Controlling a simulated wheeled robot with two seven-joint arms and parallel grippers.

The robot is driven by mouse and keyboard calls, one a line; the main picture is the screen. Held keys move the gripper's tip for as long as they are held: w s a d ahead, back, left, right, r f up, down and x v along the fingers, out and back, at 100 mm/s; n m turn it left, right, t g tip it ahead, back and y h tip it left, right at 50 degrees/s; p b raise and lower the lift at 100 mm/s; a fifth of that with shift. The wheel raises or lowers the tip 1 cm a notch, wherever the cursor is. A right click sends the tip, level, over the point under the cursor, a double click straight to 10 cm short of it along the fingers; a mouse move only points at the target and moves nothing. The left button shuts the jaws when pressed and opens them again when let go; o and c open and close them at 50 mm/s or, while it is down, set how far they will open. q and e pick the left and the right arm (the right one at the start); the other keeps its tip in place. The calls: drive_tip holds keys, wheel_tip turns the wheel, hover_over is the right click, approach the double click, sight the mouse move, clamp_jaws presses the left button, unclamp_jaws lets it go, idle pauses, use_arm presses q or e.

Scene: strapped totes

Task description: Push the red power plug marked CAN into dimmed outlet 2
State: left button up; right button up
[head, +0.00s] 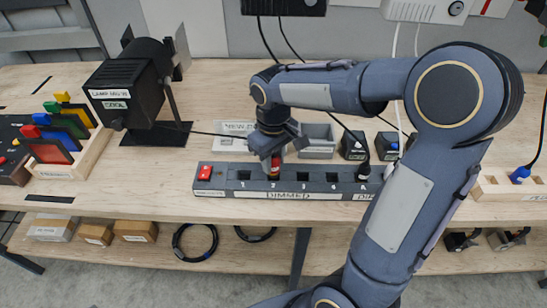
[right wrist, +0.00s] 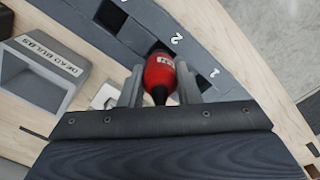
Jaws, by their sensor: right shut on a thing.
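The red power plug (head: 274,168) is gripped in my right gripper (head: 271,156), over the grey outlet strip (head: 215,185) marked DIMMED. In the right wrist view the plug (right wrist: 160,73) sits between both fingers of the gripper (right wrist: 160,85), its label partly visible and its dark cable end toward the camera. Its far end is at the dark opening of outlet 2 (right wrist: 154,47), beside the number 2. How far it is seated is hidden by the plug and fingers. My left gripper is not in view.
A red switch (head: 205,173) is at the strip's left end. Another plug (head: 363,171) stands at its right. A grey bin (head: 317,140), marked DEAD BULBS in the wrist view (right wrist: 35,80), sits behind. A black lamp (head: 130,85) and colored filters (head: 55,145) are left.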

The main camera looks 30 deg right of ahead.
drive_tip(key=shift+f+b, duration=0.8)
drive_tip(key=shift+f, duration=0.45)
drive_tip(key=o, duration=1.2)
drive_tip(key=shift+c, duration=0.2)
drive_tip(key=shift+r, duration=0.1)
wheel_tip(320, 180, up, 8)
drive_tip(key=shift+f, duration=0.1)
drive_tip(key=shift+s, duration=0.3)
drive_tip(key=s+a+f+m+t+y, duration=0.1)
drive_tip(key=s+a+m+t+y, duration=0.1)
drive_tip(key=s, duration=0.6)
drive_tip(key=s+a+f+m+t+y, duration=0.1)
drive_tip(key=s+a+f+m+t, duration=0.1)
drive_tip(key=s, duration=0.6)
drive_tip(key=shift+s+f+m+t+y, duration=0.2)
drive_tip(key=shift+m+t+y, duration=0.15)
drive_tip(key=shift+t, duration=0.45)
